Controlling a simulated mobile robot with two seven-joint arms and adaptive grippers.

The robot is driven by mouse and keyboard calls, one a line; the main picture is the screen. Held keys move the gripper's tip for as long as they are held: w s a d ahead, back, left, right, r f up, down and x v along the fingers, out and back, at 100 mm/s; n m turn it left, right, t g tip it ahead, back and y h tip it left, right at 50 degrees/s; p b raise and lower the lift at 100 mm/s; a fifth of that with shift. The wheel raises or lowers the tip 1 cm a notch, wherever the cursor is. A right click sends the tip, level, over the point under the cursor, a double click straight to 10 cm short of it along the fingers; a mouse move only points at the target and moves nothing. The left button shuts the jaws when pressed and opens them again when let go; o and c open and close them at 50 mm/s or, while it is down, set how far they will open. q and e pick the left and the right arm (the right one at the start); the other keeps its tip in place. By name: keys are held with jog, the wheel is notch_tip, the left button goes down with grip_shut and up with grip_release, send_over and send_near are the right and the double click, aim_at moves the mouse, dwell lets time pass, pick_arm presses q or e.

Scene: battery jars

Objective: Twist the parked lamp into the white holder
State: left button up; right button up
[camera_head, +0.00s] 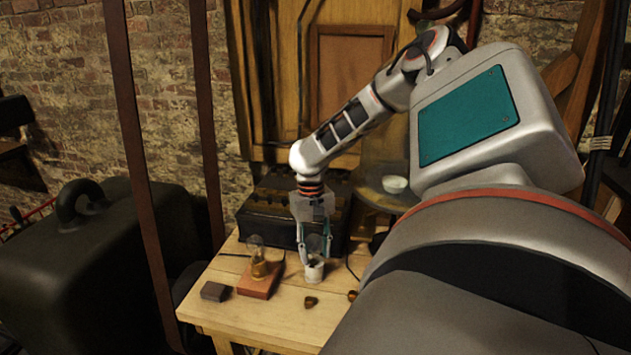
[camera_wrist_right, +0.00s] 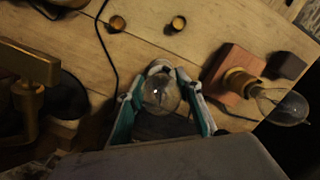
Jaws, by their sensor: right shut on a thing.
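A clear glass lamp (camera_head: 316,244) is between the fingers of my right gripper (camera_head: 315,252), which points down and is shut on it. The white holder (camera_head: 315,272) stands on the table directly under this lamp. The wrist view shows the same lamp (camera_wrist_right: 161,92) between the teal-padded fingers, with the white holder's rim (camera_wrist_right: 160,64) just beyond it. The lamp's base is hidden, so I cannot tell how deep it sits in the holder. My left gripper is not in view.
A second clear lamp (camera_head: 256,245) stands in a brass socket on a red-brown block (camera_head: 260,281), left of the white holder. A small dark block (camera_head: 215,291) lies beside it. Two small brass pieces (camera_head: 311,302) (camera_head: 352,295) lie in front. A dark case (camera_head: 270,218) stands behind.

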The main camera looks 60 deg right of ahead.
jog(key=o, duration=1.2)
jog(key=r, duration=0.8)
jog(key=w+d+r, duration=0.1)
jog(key=r, duration=0.2)
jog(key=shift+w+r, duration=0.1)
jog(key=shift+r, duration=0.3)
